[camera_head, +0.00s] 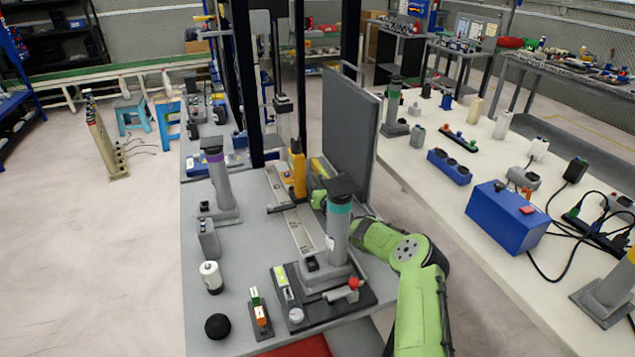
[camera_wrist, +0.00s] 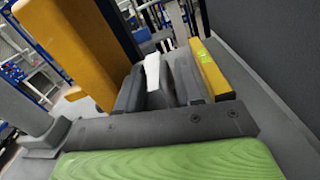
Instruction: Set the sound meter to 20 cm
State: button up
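The yellow upright device (camera_head: 297,170), which looks like the sound meter, stands by a pale flat rail (camera_head: 278,185) on the near table. It shows large at the upper left of the wrist view (camera_wrist: 80,45). My gripper (camera_wrist: 158,85) is low beside it, with two dark fingers apart and a narrow white piece (camera_wrist: 152,70) showing between or beyond them; contact is unclear. A yellow bar with a green label (camera_wrist: 209,70) lies just right of the fingers. In the head view my fingers are hidden behind a grey post with a teal band (camera_head: 339,225). Scale marks are unreadable.
A tall dark foam panel (camera_head: 350,130) stands close to the right of my gripper. The post's black base (camera_head: 315,315) carries small controls in front. A purple-banded post (camera_head: 217,180) stands left.

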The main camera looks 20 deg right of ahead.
jog(key=shift+d, duration=0.1)
notch_tip(320, 180, up, 10)
jog(key=p, duration=0.3)
